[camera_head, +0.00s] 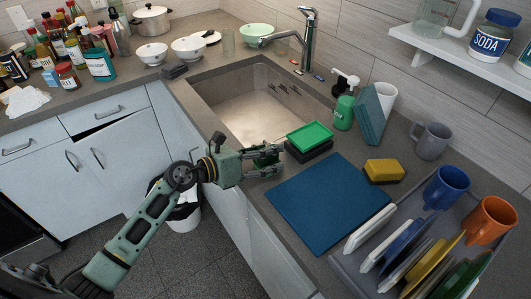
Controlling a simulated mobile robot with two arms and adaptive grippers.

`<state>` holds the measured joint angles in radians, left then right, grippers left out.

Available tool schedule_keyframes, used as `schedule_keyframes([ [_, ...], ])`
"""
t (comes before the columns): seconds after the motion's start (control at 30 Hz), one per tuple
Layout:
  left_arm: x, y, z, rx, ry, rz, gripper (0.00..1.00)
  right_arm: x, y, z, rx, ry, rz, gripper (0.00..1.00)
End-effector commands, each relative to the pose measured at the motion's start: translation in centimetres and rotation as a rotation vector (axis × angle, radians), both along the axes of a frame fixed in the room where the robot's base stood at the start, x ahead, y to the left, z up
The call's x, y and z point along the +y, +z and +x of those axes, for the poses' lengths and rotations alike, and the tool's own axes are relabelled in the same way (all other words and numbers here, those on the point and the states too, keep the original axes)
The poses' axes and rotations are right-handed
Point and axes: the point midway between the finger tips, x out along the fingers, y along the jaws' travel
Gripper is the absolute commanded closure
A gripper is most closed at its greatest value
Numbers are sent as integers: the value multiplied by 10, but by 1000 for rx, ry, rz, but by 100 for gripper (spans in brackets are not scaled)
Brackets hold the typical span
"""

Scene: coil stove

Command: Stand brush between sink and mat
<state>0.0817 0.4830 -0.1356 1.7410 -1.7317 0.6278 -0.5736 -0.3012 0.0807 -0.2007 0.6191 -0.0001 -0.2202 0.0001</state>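The sink (250,108) is a wide beige basin set in the grey counter. The mat (328,205) is a flat dark blue sheet on the counter, nearer to me and right of the sink. A bright green block with a dark underside (309,136) sits between the sink's near corner and the mat; I cannot tell whether this is the brush. My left gripper (270,160) is low over the strip of counter by the sink's near corner, left of that block. Its fingers are small and dark, and I cannot tell whether they hold anything. My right gripper is out of view.
A yellow and dark sponge (384,171) lies right of the mat. A dish rack (350,268) with plates and mugs stands at the lower right. A green soap bottle (345,105) and a grey mug (432,141) stand behind. The mat's top is clear.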

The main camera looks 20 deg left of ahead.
Motion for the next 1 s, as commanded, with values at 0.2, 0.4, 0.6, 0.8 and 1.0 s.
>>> schedule_keyframes([
  [0.2, 0, 0, 0, 0, 0, 0, 35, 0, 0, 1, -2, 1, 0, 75],
  [0.4, 0, 4, 0, -1, 0, -1, 35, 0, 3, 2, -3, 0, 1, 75],
  [0.6, 18, 5, -22, 2, 0, 4, 35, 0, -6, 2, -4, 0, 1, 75],
  [0.8, 47, 13, -56, 4, 1, 5, 35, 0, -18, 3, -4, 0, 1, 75],
  [1.0, 67, 22, -80, 2, 0, 2, 35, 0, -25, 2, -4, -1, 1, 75],
])
